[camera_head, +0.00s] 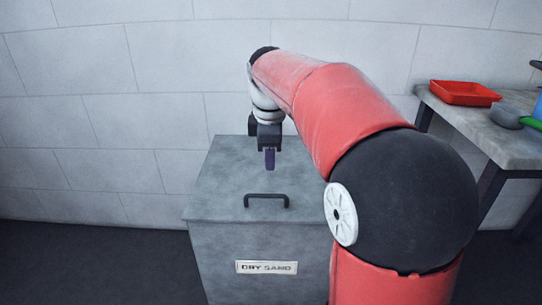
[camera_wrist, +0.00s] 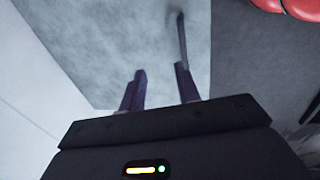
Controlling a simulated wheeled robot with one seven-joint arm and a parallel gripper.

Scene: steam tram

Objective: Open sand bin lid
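The sand bin (camera_head: 260,245) is a grey box labelled DRY SAND, standing against the wall. Its lid (camera_head: 222,180) lies flat and shut, with a dark bar handle (camera_head: 266,196) near the front edge. My gripper (camera_head: 270,163) hangs above the lid, behind the handle in the picture, and is apart from it. In the wrist view my gripper's (camera_wrist: 160,70) two purple fingers are spread with nothing between them. The handle (camera_wrist: 182,40) shows there just beyond the right finger, over the grey lid (camera_wrist: 105,45).
A grey workbench (camera_head: 475,130) stands at the right, bearing a red tray (camera_head: 464,93) and a green-handled scoop (camera_head: 508,116). A pale block wall (camera_head: 90,60) is close behind the bin. The dark floor (camera_head: 90,260) left of the bin is clear.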

